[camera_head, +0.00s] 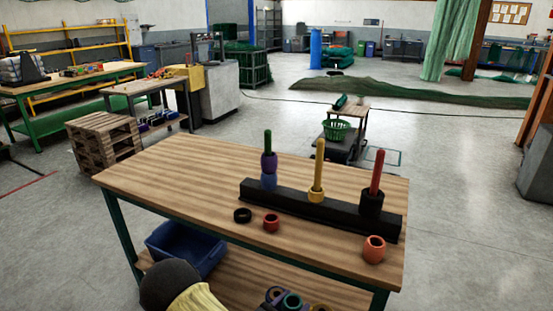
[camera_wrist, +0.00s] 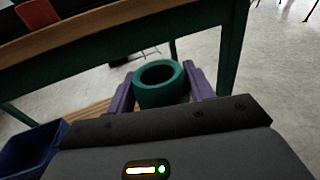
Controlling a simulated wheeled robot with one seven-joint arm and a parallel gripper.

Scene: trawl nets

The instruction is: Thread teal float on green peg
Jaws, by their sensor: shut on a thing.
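The teal float (camera_wrist: 162,82) is a thick ring held between the two purple fingers of my gripper (camera_wrist: 160,92). Its open hole shows in the wrist view. In the head view the float (camera_head: 292,300) shows low at the bottom edge, below the tabletop's front edge. The green peg (camera_head: 268,140) stands upright at the left end of a black bar on the table. A purple float (camera_head: 269,162) sits on this peg above a blue float (camera_head: 269,181). The green tip is bare. My gripper is well apart from the peg.
The black bar (camera_head: 290,202) also carries a yellow peg (camera_head: 319,165) and a red peg (camera_head: 377,172). A black ring (camera_head: 242,215), a red ring (camera_head: 271,225) and an orange ring (camera_head: 374,252) lie loose in front. A blue bin (camera_head: 185,250) stands below the tabletop (camera_head: 160,175).

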